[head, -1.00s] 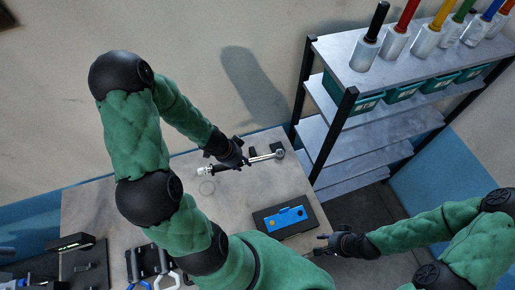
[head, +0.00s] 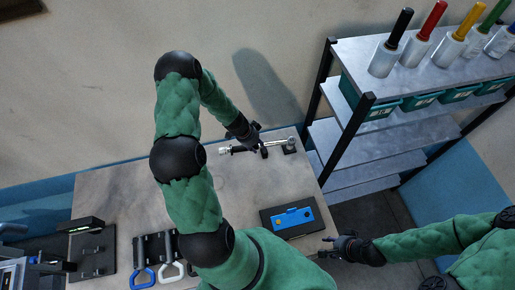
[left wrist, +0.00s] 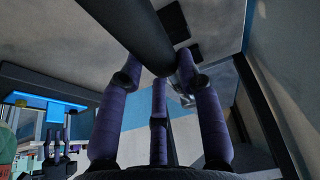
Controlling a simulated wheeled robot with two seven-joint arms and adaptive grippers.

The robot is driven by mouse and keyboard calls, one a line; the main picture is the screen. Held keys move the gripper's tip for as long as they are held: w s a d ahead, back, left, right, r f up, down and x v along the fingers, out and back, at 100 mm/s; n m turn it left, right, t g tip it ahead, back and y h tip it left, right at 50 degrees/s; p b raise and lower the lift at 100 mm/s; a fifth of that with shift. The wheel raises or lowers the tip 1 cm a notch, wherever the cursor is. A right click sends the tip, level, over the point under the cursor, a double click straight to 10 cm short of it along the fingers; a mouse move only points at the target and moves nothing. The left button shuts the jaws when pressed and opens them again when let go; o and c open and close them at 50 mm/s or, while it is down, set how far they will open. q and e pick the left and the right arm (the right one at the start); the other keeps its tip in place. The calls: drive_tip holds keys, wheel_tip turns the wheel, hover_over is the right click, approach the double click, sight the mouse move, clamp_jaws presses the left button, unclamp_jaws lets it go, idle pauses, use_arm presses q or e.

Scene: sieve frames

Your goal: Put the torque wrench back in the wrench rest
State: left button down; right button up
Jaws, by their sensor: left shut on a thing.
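The torque wrench (head: 274,143) is a slim silvery bar with a darker handle, lying roughly level across the far right part of the table in the head view. My left gripper (head: 249,138) is shut on it around the middle. In the left wrist view the dark shaft (left wrist: 150,38) passes between the purple fingers (left wrist: 160,85). The wrench rest shows as small black blocks (head: 289,150) under and beside the wrench's right end; I cannot tell whether the wrench touches them. My right gripper (head: 328,246) is empty beyond the table's right edge, its fingers apart.
A blue case (head: 293,218) lies on a black tray near the table's right edge. A rack with blue and white handled tools (head: 160,255) stands at the front left. A grey shelf (head: 420,52) with coloured-handled bottles and green bins stands right. The table's middle left is bare.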

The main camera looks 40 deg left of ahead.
sight(257, 148)
use_arm(q)
drive_tip(key=f, duration=0.3)
drive_tip(key=shift+w+a+b, duration=0.25)
drive_tip(key=shift+w+b, duration=0.05)
drive_tip(key=shift+w, duration=0.1)
use_arm(e)
drive_tip(key=shift+f, duration=0.35)
use_arm(q)
drive_tip(key=shift+f, duration=0.15)
use_arm(e)
drive_tip(key=shift+r, duration=0.25)
use_arm(q)
drive_tip(key=shift+f, duration=0.15)
drive_tip(key=c, duration=0.8)
unclamp_jaws()
drive_tip(key=shift+s+d, duration=0.1)
drive_tip(key=shift+c, duration=0.2)
